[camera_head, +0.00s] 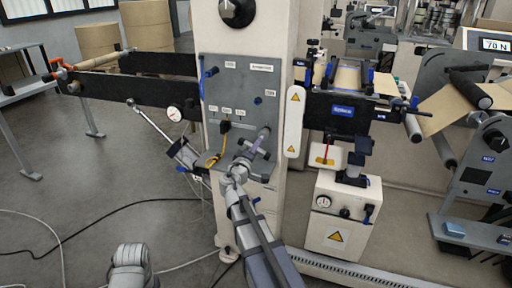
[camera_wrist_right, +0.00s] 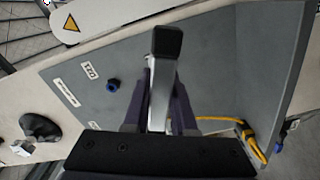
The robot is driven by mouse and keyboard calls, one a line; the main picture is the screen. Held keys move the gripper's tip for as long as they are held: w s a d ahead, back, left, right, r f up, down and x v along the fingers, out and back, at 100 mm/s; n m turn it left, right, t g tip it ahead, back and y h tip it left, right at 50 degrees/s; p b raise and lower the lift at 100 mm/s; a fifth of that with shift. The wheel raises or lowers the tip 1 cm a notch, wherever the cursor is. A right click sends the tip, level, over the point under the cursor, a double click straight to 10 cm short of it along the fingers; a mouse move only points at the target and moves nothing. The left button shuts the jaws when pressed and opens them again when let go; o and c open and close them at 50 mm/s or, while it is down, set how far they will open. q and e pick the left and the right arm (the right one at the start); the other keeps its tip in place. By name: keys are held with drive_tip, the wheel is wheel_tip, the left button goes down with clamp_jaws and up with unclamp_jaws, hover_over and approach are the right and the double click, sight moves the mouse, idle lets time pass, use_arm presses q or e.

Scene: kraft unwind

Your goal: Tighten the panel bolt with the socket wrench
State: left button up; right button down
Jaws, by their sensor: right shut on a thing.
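My right gripper (camera_head: 250,148) is in front of the grey panel (camera_head: 225,85) on the cream machine column. Its purple fingers (camera_wrist_right: 160,105) are shut on a grey bar-shaped tool with a black end, which looks like the socket wrench (camera_wrist_right: 158,95). The black end (camera_wrist_right: 167,41) points away from the gripper, over the panel. A small blue bolt or knob (camera_head: 257,100) is on the panel, above the gripper; a blue one beside a label also shows in the wrist view (camera_wrist_right: 112,85). I cannot tell whether it is the panel bolt. The wrench appears apart from it.
A yellow cable (camera_head: 214,159) hangs from the panel left of my right gripper; it also shows in the wrist view (camera_wrist_right: 252,143). A white guard with a warning sign (camera_head: 294,121) stands right of the panel. A cream cabinet (camera_head: 340,217) is at lower right. Cables cross the floor.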

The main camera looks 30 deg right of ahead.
drive_tip(key=shift+w+d, duration=0.45)
idle(1.9)
drive_tip(key=shift+m, duration=1.2)
drive_tip(key=shift+m, duration=0.5)
drive_tip(key=shift+d+m, duration=0.1)
drive_tip(key=shift+m, duration=0.5)
